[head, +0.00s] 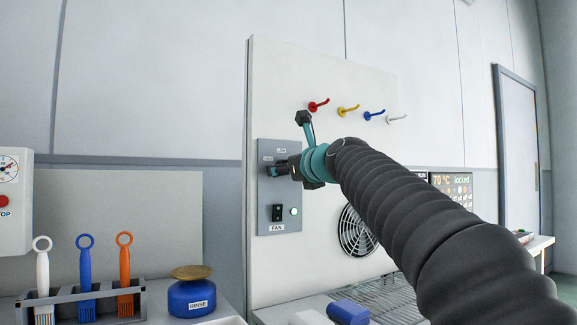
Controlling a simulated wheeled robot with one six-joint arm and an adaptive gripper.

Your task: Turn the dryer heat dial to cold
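The dryer control panel (280,223) is a grey plate on the white dryer board, with small labels near its top that are too small to read surely. I cannot tell whether the fingers touch or hold the dial.
Coloured hooks (348,109) stick out above. A round fan grille (355,231) is to the right. A brush rack (70,306) and a blue RINSE jar (191,297) stand lower left.

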